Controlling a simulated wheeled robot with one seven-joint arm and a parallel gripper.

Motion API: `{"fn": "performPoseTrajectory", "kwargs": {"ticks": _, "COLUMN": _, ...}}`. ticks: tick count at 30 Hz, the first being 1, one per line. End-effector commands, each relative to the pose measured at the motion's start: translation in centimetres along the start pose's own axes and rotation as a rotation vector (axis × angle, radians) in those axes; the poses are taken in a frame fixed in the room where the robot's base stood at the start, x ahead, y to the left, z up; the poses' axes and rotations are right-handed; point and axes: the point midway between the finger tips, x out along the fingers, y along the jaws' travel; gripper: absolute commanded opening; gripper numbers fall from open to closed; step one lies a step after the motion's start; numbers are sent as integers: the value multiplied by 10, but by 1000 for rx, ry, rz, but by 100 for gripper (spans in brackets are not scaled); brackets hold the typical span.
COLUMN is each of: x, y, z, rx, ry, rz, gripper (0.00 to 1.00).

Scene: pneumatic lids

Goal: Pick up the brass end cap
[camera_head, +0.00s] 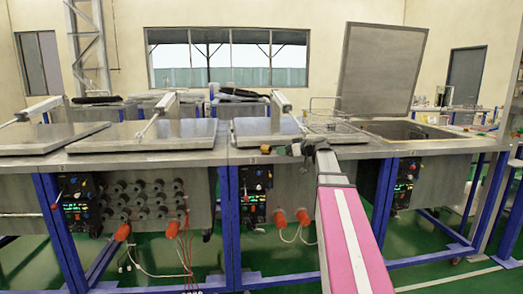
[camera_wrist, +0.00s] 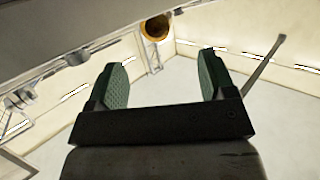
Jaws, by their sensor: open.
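A round brass-coloured piece with a dark centre, which looks like the brass end cap (camera_wrist: 157,27), shows at the top of the wrist view. It lies beyond the fingertips, roughly in line with the gap between them, and is not touched. My gripper (camera_wrist: 165,65) has two green padded fingers spread wide with nothing between them. In the head view my gripper (camera_head: 293,150) is at the bench's front edge, just left of the wire basket. A small orange-brown spot (camera_head: 265,149) is left of it; I cannot tell whether this is the cap.
A long metal bench (camera_head: 190,157) carries closed lids (camera_head: 150,136) with arms. A raised lid (camera_head: 380,70) stands behind an open tank (camera_head: 405,130) at right. A wire basket (camera_head: 333,122) sits close behind my gripper. Orange-red fittings (camera_head: 280,218) hang below the bench.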

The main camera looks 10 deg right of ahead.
Motion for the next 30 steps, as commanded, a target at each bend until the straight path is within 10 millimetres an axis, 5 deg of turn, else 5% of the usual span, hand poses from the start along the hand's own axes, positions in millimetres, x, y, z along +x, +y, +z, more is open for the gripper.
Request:
{"fn": "performPoseTrajectory", "kwargs": {"ticks": 7, "x": 6, "y": 5, "z": -10, "rx": -17, "ry": 22, "rz": 3, "gripper": 76}}
{"fn": "performPoseTrajectory", "kwargs": {"ticks": 30, "x": 95, "y": 6, "z": -5, "rx": -15, "ry": 19, "rz": 2, "gripper": 76}}
